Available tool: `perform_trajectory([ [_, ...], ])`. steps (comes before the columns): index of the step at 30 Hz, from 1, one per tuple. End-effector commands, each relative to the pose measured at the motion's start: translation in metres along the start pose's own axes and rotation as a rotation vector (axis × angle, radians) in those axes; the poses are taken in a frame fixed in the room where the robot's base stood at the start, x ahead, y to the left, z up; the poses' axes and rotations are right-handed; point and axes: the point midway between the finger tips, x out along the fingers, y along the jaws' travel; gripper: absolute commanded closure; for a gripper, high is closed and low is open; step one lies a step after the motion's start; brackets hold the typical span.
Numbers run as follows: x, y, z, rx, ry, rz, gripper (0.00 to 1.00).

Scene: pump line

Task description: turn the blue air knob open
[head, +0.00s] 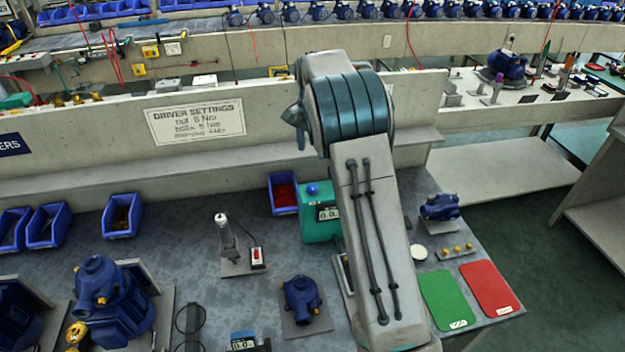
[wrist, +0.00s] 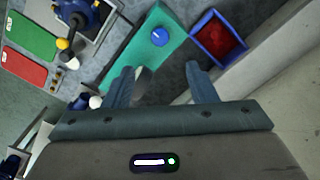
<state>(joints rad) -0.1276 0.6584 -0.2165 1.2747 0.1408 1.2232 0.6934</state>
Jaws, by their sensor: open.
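The blue air knob (head: 312,189) sits on top of a teal box (head: 318,226) with a small display, on the grey bench. In the wrist view the knob (wrist: 160,37) shows on the teal box (wrist: 150,50), beyond my fingertips. My gripper (wrist: 163,75) is open and empty, its two blue-grey fingers spread apart, with the knob ahead of the gap between them and not touched. In the head view my arm hides my gripper and covers the right edge of the teal box.
A blue bin with red contents (head: 283,193) stands directly beside the teal box. A blue pump (head: 303,298), a stand with a clear cylinder (head: 228,240), a green mat (head: 447,299) and a red mat (head: 484,288) are nearby. A low wall (head: 90,150) runs behind the bench.

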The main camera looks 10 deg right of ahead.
Motion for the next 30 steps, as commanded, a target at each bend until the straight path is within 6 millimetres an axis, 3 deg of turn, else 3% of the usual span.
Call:
perform_trajectory([
  [5, 0.021, 0.0, 0.0, 0.001, -0.003, 0.004, 0.48],
  [19, 0.114, 0.001, 0.0, 0.0, -0.002, 0.003, 0.48],
  [24, 0.131, 0.0, 0.0, -0.001, -0.001, 0.002, 0.48],
  [30, 0.136, 0.0, 0.0, -0.001, 0.001, 0.0, 0.48],
])
